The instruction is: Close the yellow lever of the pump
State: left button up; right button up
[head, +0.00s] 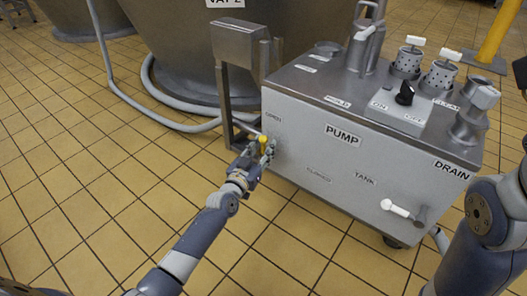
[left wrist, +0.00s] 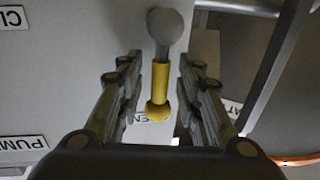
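The pump (head: 340,165) is a grey metal cart with a PUMP label on its front. Its yellow lever (head: 264,140) is at the left end of the front panel, by the OPEN label. In the left wrist view the yellow lever (left wrist: 160,85) hangs from a grey round pivot. My left gripper (head: 260,152) is at the lever. In the left wrist view its two fingers (left wrist: 160,82) stand on either side of the lever, with a gap at each side. My right arm shows at the right edge, but its gripper is not seen.
A white-handled lever (head: 396,208) is at the lower right of the pump's front. A black knob (head: 404,93) sits on top. A metal frame (head: 240,75) stands at the pump's left end. A grey hose (head: 150,122) curves over the tiled floor. The floor at front left is clear.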

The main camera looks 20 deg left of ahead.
pick_arm(q)
jog(key=shift+w, duration=0.25)
grip_shut()
jog(key=shift+r, duration=0.15)
